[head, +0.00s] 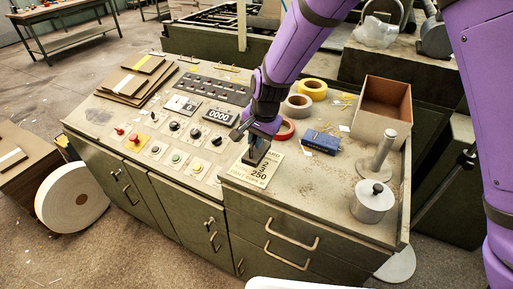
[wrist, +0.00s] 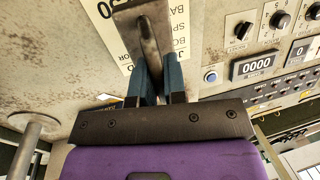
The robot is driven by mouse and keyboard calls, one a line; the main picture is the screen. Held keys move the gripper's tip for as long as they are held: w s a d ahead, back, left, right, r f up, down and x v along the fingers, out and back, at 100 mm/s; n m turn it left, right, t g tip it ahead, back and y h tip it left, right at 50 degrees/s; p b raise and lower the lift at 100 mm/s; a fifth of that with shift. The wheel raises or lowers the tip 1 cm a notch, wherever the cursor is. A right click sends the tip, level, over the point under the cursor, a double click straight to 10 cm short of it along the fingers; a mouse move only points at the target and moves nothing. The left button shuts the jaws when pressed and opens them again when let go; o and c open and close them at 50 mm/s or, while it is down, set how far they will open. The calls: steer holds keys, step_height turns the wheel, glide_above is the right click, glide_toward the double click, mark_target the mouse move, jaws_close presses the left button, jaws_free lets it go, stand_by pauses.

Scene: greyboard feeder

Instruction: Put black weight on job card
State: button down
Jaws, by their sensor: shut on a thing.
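The job card (head: 252,178) is a pale printed sheet on the worktop, right of the control panel; it also shows in the wrist view (wrist: 180,25). My gripper (head: 260,144) is over the card's upper end, pointing down. In the wrist view its blue fingers (wrist: 158,78) are shut on the black weight (wrist: 143,32), a dark block with worn, shiny faces. In the head view the weight (head: 253,157) shows small and dark below the fingers, over the card. It hides part of the print. I cannot tell whether its underside touches the card.
A blue box (head: 320,142), a red tape roll (head: 285,129), a grey roll (head: 298,106) and a yellow roll (head: 314,89) lie nearby. A cardboard box (head: 384,108), a metal post (head: 381,158) and a knobbed metal cylinder (head: 372,203) stand right. Panel knobs (head: 196,133) are left.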

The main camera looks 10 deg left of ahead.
mark_target(264, 152)
steer(key=shift+f, duration=1.7)
steer(key=shift+f, duration=0.1)
steer(key=c, duration=1.2)
jaws_free()
steer(key=shift+o, duration=0.2)
step_height(264, 152, up, 12)
steer(key=d, duration=0.2)
steer(key=shift+s+d, duration=0.15)
steer(key=shift+s, duration=0.25)
